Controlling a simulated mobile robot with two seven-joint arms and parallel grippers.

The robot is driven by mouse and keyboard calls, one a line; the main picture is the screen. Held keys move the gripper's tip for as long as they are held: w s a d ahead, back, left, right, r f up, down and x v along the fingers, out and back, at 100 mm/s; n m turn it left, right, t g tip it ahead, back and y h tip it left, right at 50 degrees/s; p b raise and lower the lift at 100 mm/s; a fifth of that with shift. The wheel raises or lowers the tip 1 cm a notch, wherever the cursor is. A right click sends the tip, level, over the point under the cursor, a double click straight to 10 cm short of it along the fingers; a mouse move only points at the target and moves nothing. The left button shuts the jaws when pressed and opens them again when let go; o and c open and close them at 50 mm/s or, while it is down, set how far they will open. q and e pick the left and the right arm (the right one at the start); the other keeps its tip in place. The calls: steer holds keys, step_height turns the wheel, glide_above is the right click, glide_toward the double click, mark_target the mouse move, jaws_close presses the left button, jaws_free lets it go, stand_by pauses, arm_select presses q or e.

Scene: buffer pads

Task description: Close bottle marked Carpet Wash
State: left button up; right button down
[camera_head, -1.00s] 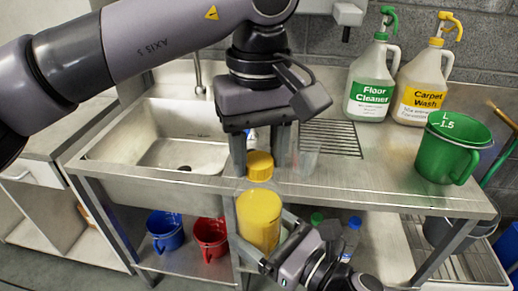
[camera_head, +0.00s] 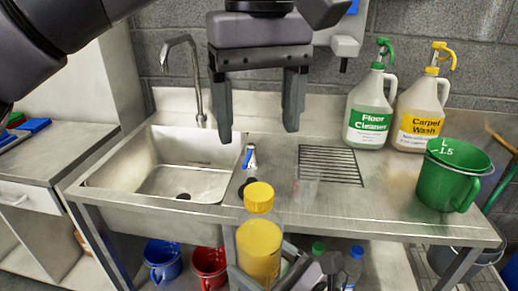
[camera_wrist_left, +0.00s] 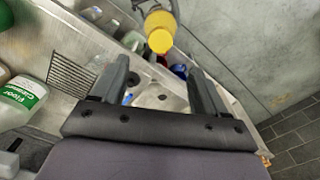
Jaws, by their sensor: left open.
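A jug labelled Carpet Wash (camera_head: 421,112), with a yellow trigger top, stands upright at the back right of the counter. A clear bottle with yellow contents (camera_head: 259,252) and a yellow cap (camera_head: 258,197) is upright in front of the counter, between the fingers of my right gripper (camera_head: 262,274). No label on it can be read. My left gripper (camera_head: 258,133) is open and empty, above the cap and apart from it. The left wrist view shows its open fingers (camera_wrist_left: 158,68) and the yellow cap (camera_wrist_left: 160,41) beyond them.
A Floor Cleaner jug (camera_head: 370,114) stands left of the Carpet Wash jug. A green measuring jug (camera_head: 447,181) is at the counter's right. A sink (camera_head: 160,171) with a tap (camera_head: 194,82) is at left. Blue (camera_head: 162,260) and red (camera_head: 209,267) jugs sit below.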

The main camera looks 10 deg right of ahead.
steer(key=shift+r, duration=0.1)
arm_select(q)
steer(key=shift+r, duration=0.95)
steer(key=shift+f, duration=0.15)
